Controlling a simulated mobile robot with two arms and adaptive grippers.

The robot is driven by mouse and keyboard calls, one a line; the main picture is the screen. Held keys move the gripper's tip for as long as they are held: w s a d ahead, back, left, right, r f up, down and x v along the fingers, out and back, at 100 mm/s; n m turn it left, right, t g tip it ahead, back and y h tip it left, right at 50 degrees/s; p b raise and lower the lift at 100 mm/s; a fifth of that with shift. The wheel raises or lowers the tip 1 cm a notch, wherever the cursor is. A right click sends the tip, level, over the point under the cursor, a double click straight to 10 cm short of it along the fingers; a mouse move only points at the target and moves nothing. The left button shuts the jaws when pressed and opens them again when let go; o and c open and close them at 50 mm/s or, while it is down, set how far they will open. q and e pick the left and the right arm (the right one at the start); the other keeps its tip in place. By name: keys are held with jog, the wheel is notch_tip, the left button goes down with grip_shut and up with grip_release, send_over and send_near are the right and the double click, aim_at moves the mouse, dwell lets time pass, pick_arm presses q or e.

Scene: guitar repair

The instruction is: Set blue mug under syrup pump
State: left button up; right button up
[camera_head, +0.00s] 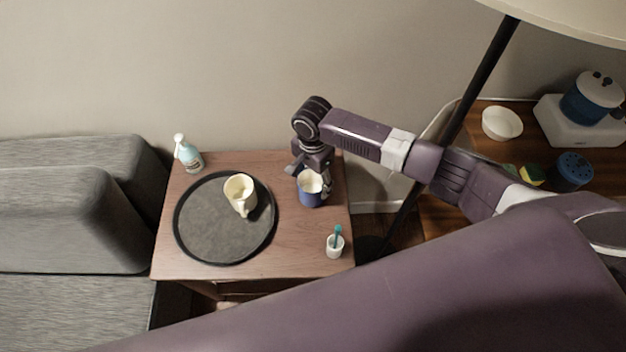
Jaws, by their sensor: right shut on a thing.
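The blue mug (311,196) with a pale inside is at the right part of the small wooden table, upright. My right gripper (310,177) comes down on it from above and is shut on it. I cannot tell whether the mug touches the table. A pump bottle (188,156), light blue with a white pump top, stands at the table's back left corner, well left of the mug. My left gripper is not in view.
A round dark tray (203,241) lies on the wooden table (297,258) with a cream mug (239,190) on it. A small white cup (335,245) with a teal item stands front right. A grey sofa (70,200) is left. A dark lamp pole (484,80) stands right.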

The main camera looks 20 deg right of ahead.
jog(key=shift+f, duration=0.4)
jog(key=o, duration=1.7)
jog(key=shift+c, duration=0.2)
jog(key=shift+f, duration=0.15)
notch_tip(320, 180, up, 12)
jog(key=shift+r, duration=0.1)
